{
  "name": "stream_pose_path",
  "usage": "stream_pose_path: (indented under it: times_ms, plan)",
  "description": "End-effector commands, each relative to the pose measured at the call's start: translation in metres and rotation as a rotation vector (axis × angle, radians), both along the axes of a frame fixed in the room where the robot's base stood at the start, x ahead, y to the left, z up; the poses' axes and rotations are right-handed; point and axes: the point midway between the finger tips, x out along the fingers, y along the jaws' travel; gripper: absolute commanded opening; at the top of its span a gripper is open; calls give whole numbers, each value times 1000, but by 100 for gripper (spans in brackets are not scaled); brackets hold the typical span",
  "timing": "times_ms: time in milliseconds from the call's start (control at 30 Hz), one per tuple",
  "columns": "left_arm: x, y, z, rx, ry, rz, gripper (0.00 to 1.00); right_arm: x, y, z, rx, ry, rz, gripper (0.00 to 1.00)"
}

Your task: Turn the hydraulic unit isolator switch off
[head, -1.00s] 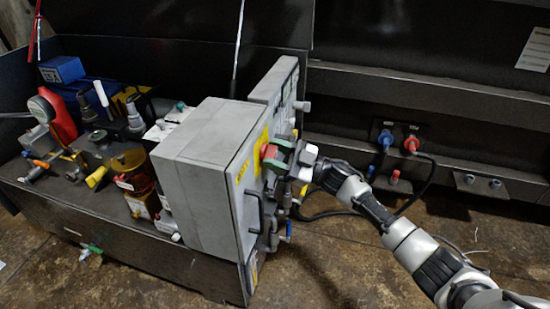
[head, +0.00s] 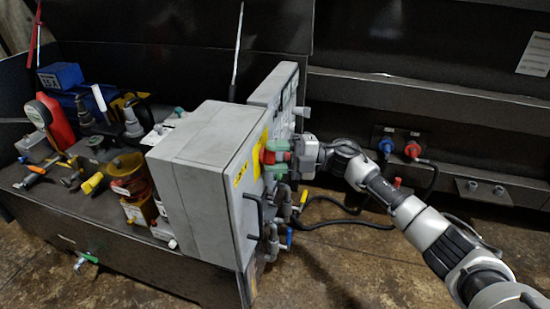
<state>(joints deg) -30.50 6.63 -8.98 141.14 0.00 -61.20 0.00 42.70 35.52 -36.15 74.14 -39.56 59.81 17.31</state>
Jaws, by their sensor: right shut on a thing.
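The grey cabinet (head: 200,170) stands in the middle of the view with its panel side facing right. A red isolator switch handle (head: 268,157) sits on the yellow plate (head: 257,157) of that side. My right gripper (head: 277,156) reaches in from the right and is shut on the red handle. Its green-tipped fingers lie one above and one below the handle. The handle's exact angle is partly hidden by the fingers. My left gripper is not in view.
A black handle (head: 256,212) and a blue-levered valve (head: 288,237) are below the switch. Red (head: 412,150) and blue (head: 386,146) hose couplings sit on the dark wall to the right. Tanks and fittings crowd the left. Floor at the lower middle is clear.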

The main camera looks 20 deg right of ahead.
Motion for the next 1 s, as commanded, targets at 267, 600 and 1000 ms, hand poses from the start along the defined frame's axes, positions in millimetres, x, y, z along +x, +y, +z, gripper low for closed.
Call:
stream_pose_path:
  times_ms: [267,600,1000]
  plan:
    - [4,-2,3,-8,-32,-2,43,0,0,0,-94,-135,0,19]
    - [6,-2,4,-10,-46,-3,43,0,0,0,-138,-200,0,19]
    - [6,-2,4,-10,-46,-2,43,0,0,-1,-142,-204,1,19]
